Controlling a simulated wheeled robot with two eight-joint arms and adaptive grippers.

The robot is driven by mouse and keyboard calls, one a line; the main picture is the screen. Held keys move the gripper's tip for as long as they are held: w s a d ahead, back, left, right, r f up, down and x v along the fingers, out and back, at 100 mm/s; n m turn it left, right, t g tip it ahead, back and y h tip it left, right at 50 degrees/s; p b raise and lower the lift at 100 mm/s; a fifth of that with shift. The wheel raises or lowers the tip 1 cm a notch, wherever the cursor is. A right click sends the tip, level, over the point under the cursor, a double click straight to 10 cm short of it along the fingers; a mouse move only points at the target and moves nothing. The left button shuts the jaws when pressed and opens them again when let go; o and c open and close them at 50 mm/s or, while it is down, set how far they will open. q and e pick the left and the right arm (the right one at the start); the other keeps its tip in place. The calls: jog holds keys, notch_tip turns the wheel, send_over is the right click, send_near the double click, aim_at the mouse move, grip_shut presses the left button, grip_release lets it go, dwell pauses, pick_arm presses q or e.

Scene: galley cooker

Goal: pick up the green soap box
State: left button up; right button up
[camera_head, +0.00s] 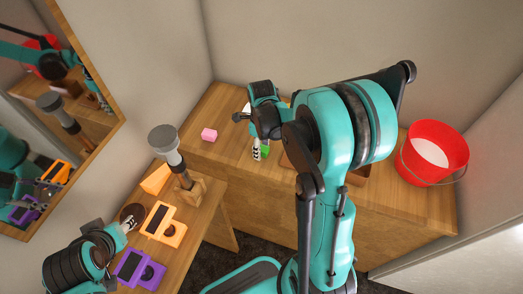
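A small green thing (264,152), likely the green soap box, lies on the wooden counter and is mostly hidden behind my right gripper and arm. My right gripper (256,150) points down right at its left side. The view is too small to tell whether the fingers touch it or how far apart they are. My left gripper (131,222) is low at the left, beside a dark round thing on the side table. Its fingers show too small to tell open from shut.
A red bucket (434,148) stands at the right. A brown tray (357,176) is partly behind my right arm. Orange (164,223) and purple (138,269) devices and a grey-headed lamp-like thing (164,140) crowd the side table.

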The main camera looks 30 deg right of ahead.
jog(key=c, duration=0.7)
jog(key=shift+r, duration=0.1)
